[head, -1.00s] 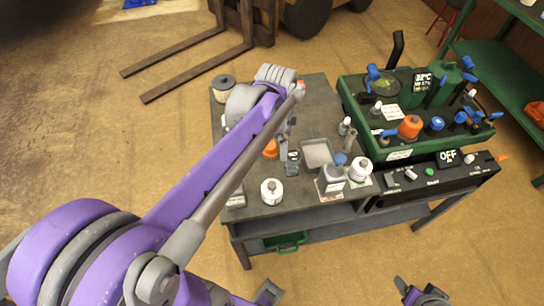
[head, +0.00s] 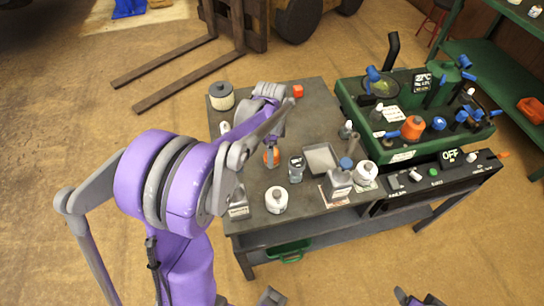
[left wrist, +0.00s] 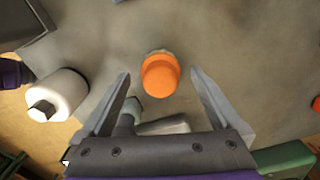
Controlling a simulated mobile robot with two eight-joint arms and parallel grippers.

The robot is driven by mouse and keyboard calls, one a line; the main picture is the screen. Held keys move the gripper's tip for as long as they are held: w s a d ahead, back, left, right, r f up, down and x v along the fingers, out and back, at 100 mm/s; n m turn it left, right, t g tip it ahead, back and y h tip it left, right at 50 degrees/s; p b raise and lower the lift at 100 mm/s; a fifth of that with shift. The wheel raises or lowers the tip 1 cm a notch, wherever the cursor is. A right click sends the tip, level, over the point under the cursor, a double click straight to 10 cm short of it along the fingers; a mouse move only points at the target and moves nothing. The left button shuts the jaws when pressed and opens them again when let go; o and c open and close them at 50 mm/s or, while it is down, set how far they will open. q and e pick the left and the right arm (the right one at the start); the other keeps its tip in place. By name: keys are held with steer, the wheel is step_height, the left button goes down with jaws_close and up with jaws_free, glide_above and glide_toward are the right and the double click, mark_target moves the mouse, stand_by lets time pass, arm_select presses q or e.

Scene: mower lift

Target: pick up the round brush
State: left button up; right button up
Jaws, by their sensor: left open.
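A round orange-topped piece with a grey-green base (left wrist: 160,75) stands on the grey bench; I take it for the round brush, though its bristles are not clear. It also shows in the head view (head: 271,158), just below my left gripper (head: 270,140). In the left wrist view my left gripper (left wrist: 160,82) is open, one finger on each side of the orange top, with nothing held. Contact is not visible. A part at the bottom edge of the head view looks like my right gripper (head: 420,299); it is cut off and its jaws are unclear.
Close by stand a dark jar (head: 296,168), a white bottle (head: 276,200), a grey tray (head: 321,159) and a blue-topped container (head: 339,181). A filter-like cylinder (head: 221,96) stands at the back left. The green machine (head: 405,150) is at the right.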

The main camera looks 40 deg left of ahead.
arm_select(q)
step_height(320, 180, down, 2)
steer(key=c, duration=1.5)
